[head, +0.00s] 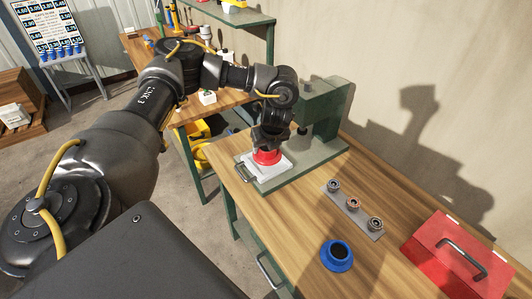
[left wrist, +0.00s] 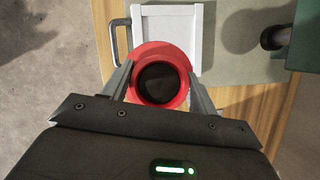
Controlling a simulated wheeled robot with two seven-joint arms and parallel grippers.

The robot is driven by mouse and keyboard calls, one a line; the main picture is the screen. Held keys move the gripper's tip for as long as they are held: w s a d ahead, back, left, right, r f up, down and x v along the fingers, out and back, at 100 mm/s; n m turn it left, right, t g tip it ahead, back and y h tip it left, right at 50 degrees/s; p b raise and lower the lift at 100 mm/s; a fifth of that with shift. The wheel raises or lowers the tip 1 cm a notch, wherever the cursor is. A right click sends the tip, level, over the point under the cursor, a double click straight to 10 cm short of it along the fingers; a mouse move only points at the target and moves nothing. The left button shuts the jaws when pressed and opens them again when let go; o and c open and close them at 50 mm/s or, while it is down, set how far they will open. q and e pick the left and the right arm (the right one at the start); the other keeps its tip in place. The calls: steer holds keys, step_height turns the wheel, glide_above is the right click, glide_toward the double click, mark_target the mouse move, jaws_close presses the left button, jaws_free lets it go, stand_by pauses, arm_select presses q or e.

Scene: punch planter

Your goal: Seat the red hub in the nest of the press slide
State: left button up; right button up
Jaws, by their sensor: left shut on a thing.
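The red hub (head: 267,157) is a flanged ring with a dark bore. My left gripper (head: 268,146) is shut on it from above, and in the left wrist view a finger lies on each side of the red hub (left wrist: 161,51). The hub is over the white press slide (head: 254,179). In the left wrist view it overlaps the end of the white slide (left wrist: 172,22), whose handle is on the left. The nest is hidden, and I cannot tell whether the hub touches the slide. My right gripper is not in view.
The green press (head: 322,108) stands close behind the slide, on the wooden bench. A blue hub (head: 338,263), a grey strip (head: 351,212) with three small round parts and a red toolbox (head: 457,262) are to the right. Bare bench lies between them.

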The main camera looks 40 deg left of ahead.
arm_select(q)
steer(key=w+a+f, duration=0.1)
steer(key=w+a+f+b, duration=0.1)
steer(key=f, duration=0.1)
steer(key=w+a+f+b, duration=0.1)
steer(key=w+f, duration=0.1)
steer(key=shift+a+f, duration=0.15)
steer(key=shift+a, duration=0.05)
steer(key=shift+w+a+f, duration=0.1)
steer(key=shift+w+f, duration=0.1)
steer(key=shift+f, duration=0.05)
steer(key=shift+w+a+f, duration=0.1)
steer(key=shift+w+a, duration=0.05)
steer(key=shift+a, duration=0.05)
steer(key=shift+a+f+b, duration=0.1)
steer(key=shift+f+b, duration=0.55)
steer(key=shift+f, duration=0.6)
steer(key=shift+w+a+f+p, duration=0.15)
steer(key=shift+f+p, duration=0.15)
steer(key=shift+f, duration=0.25)
